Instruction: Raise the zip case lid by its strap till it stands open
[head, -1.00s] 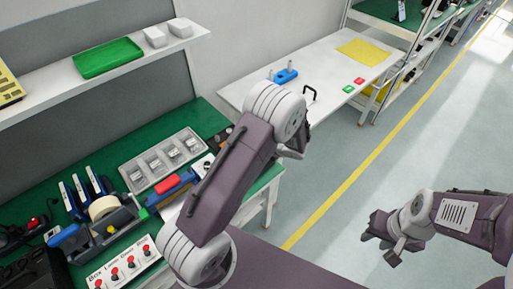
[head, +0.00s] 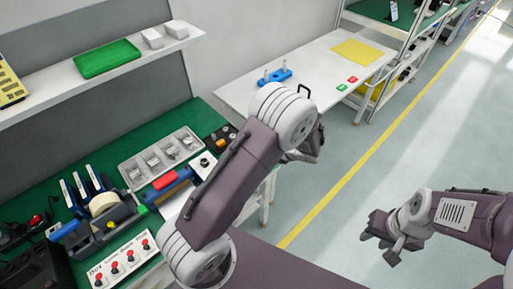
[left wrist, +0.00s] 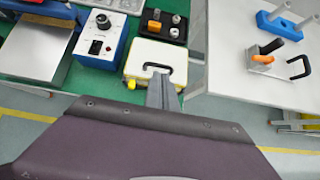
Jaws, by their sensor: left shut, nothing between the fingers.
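The zip case (left wrist: 150,50) shows in the left wrist view as a pale box with yellow edging on the green bench. Its lid looks flat and closed. A small dark loop at its near side may be the strap, but it is too small to be sure. My left gripper (left wrist: 163,94) is shut and empty just in front of the case; whether it touches cannot be told. In the head view my left arm hides the case. My right gripper (head: 388,238) looks open and empty, over the floor at the right.
A blue control box (left wrist: 101,40) stands left of the case, and a black tray with knobs (left wrist: 165,25) lies behind it. A white table (left wrist: 240,75) with a black handle (left wrist: 299,67) is at the right, across a gap.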

